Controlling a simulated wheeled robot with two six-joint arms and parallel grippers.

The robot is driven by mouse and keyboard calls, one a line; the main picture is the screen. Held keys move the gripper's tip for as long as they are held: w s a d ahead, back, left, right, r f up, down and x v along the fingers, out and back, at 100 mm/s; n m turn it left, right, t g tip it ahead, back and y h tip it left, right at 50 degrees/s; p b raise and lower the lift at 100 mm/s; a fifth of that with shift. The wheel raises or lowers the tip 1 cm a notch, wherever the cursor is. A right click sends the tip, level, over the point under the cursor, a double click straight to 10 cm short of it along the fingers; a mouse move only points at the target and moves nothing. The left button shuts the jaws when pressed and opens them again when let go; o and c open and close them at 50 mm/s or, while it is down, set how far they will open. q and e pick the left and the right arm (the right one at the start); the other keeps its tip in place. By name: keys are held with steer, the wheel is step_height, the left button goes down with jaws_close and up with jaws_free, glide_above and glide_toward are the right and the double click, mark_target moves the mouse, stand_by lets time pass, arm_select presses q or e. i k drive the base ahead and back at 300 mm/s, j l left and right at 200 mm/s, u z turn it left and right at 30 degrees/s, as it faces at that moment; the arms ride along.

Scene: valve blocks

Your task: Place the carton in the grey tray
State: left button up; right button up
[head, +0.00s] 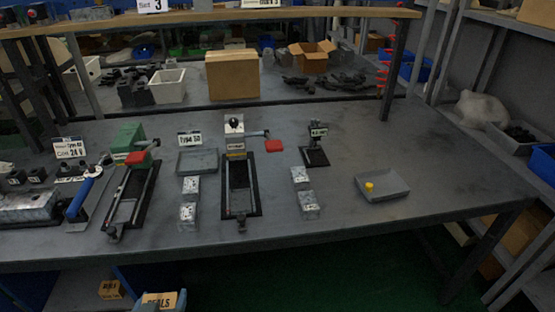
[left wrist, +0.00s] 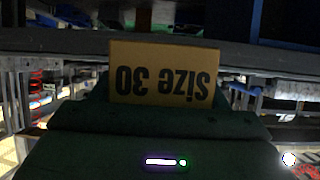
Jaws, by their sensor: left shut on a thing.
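My left gripper (head: 160,304) shows at the bottom edge of the head view, shut on a small tan carton (head: 162,296) marked "SEALS". The carton is in front of and below the table edge. In the left wrist view the carton (left wrist: 163,72) shows its "size 30" face upside down; the dark gripper body fills the foreground. A shallow grey tray (head: 391,192) lies on the right part of the table, with a small yellow piece in it. Another grey tray (head: 197,168) lies behind metal blocks, near a "Type 30" sign. My right gripper is in neither view.
Valve fixtures (head: 240,180) and a green-and-black one (head: 130,180) stand on the table (head: 330,225). Metal blocks (head: 305,190) lie between. A shelf (head: 200,17) crosses above the table's back. Another small carton (head: 111,290) sits low, under the table front. The table around the right tray is clear.

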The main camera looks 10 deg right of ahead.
mark_target(387, 186)
steer(key=l, duration=0.5)
steer(key=l+z, duration=0.15)
steer(key=l, duration=0.35)
steer(key=i+l, duration=0.1)
steer(key=l, duration=0.4)
steer(key=i+l+z, duration=0.15)
steer(key=l, duration=0.85)
steer(key=i+l+z, duration=0.1)
steer(key=l, duration=0.4)
steer(key=i, duration=0.5)
